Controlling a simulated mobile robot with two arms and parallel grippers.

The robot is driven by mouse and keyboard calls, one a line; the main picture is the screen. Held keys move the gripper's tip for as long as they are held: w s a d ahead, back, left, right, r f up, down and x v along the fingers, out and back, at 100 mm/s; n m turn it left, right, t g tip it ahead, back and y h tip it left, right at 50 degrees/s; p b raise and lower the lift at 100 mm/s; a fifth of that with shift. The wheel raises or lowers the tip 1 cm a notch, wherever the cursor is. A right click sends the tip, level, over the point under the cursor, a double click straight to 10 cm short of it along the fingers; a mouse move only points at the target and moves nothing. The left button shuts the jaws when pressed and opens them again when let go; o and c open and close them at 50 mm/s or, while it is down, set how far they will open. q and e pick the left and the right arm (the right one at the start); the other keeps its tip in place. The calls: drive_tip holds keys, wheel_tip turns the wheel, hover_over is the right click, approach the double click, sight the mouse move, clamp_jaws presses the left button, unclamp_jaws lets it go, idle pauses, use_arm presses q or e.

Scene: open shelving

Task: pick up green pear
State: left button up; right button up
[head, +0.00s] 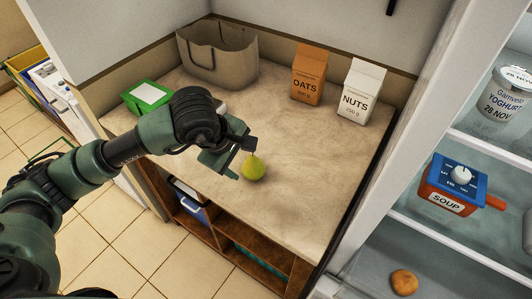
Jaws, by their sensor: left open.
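The green pear (253,168) stands on the stone-coloured counter (305,185) near its front edge. My left arm comes in from the left, and its gripper (242,162) is right beside the pear, on the pear's left and upper side. The gripper is open. One finger appears close to the pear's top and the other lies to its left. I cannot tell whether a finger touches the pear. My right gripper is not in view.
A beige bag (217,57), an orange oats box (308,74) and a white nuts box (360,92) stand at the back. A green box (147,97) is at left. The counter's right part is clear.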

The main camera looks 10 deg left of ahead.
sight(250, 165)
use_arm(q)
drive_tip(key=shift+w+d+f, duration=0.15)
drive_tip(key=shift+w+d, duration=0.05)
drive_tip(key=shift+w, duration=0.25)
drive_tip(key=shift+w+d+f, duration=0.1)
drive_tip(key=shift+w+f, duration=0.1)
drive_tip(key=shift+f, duration=0.1)
drive_tip(key=shift+f+p, duration=0.4)
drive_tip(key=shift+f, duration=0.3)
drive_tip(key=shift+w+f+p, duration=0.1)
drive_tip(key=shift+f+p, duration=0.2)
drive_tip(key=p+x, duration=0.1)
drive_tip(key=x, duration=0.3)
drive_tip(key=shift+w+d, duration=0.1)
drive_tip(key=shift+d, duration=0.1)
drive_tip(key=shift+w+f, duration=0.15)
drive_tip(key=shift+f, duration=0.15)
drive_tip(key=shift+r, duration=0.1)
drive_tip(key=c, duration=1.2)
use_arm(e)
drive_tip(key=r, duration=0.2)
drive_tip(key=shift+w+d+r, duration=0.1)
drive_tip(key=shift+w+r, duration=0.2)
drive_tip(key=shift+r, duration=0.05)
